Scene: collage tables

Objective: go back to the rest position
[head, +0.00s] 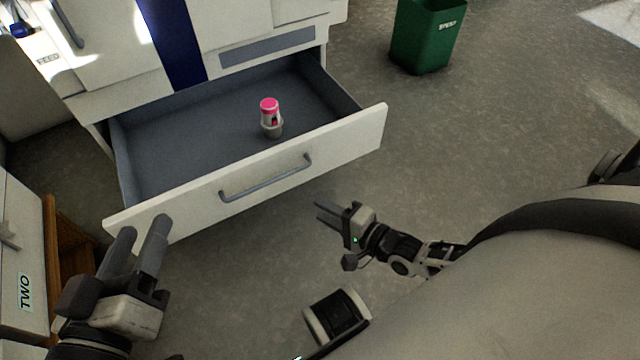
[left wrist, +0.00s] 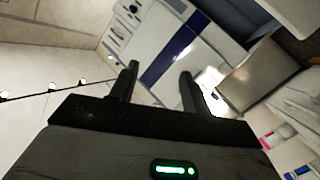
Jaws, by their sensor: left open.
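My left gripper (head: 142,230) is open and empty, its two fingers apart, by the left front corner of the open drawer in the head view. I cannot tell whether it touches the drawer front. In the left wrist view its fingers (left wrist: 158,70) are apart with nothing between them. My right gripper (head: 319,210) is over the floor, right of and below the drawer handle. Its two fingers look close together; their gap is unclear.
The grey drawer (head: 190,150) is pulled out of a white cabinet (head: 110,60). A pink-capped container (head: 271,118) stands inside it. A green bin (head: 428,38) stands at the back right. A cabinet marked TWO (head: 22,260) is at the left. The floor right of the drawer is clear.

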